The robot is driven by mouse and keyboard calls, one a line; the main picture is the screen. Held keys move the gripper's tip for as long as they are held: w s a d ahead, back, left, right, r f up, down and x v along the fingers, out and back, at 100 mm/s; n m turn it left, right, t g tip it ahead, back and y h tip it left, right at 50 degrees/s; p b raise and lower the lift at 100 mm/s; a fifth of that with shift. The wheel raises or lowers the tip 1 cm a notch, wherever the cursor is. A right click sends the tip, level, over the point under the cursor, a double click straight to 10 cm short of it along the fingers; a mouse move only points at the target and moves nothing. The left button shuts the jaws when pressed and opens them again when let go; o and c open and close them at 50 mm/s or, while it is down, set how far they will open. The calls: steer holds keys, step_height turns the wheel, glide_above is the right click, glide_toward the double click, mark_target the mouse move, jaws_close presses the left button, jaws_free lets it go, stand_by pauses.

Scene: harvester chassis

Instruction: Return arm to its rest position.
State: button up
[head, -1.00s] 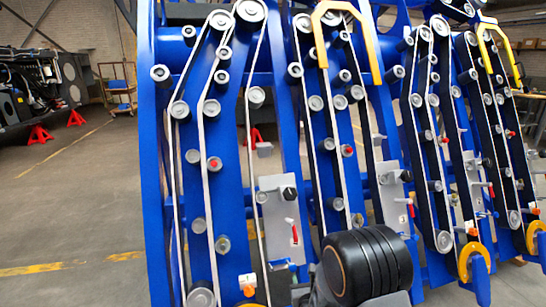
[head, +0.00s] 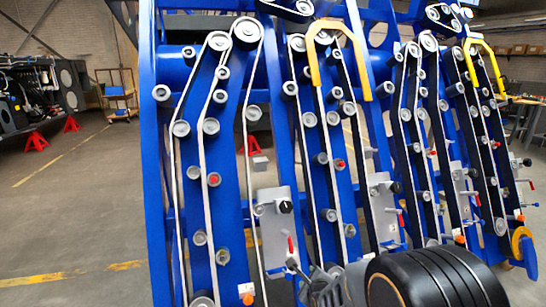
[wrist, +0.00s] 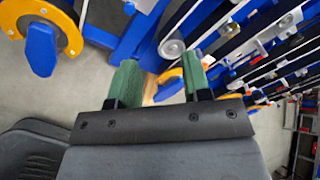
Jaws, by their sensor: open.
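My gripper (wrist: 160,85) shows in the wrist view with two green fingers spread apart and nothing between them. Beyond the fingers are blue frame parts, a grey roller and a yellow ring with a blue lever (wrist: 40,50). In the head view a black rounded part of my arm (head: 435,280) fills the bottom right, in front of the lower chassis. The gripper's fingers cannot be made out in the head view.
The blue harvester chassis (head: 232,260) with belts, rollers and yellow handles (head: 335,50) stands close ahead. Grey plates with black knobs (head: 275,235) sit on it. Open floor (head: 80,210) lies to the left, with red stands (head: 36,141) and a cart (head: 117,95) farther back.

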steer(key=s+d+r+n+g+p, duration=0.1)
steer(key=s+r+n+g+p, duration=0.1)
steer(key=s+r+n+p, duration=0.3)
steer(key=s+d+r+n+g+p, duration=0.2)
steer(key=s+r+n+p, duration=0.4)
steer(key=r+n, duration=0.5)
steer(key=s+d+r+n+g+h+p, duration=0.1)
steer(key=s+r+n+g+p, duration=0.3)
steer(key=r, duration=0.9)
steer(key=s+d+n+p, duration=0.1)
steer(key=s+n+p, duration=0.1)
steer(key=s+n, duration=0.2)
steer(key=shift+s+r+n, duration=0.35)
steer(key=shift+r+n, duration=0.05)
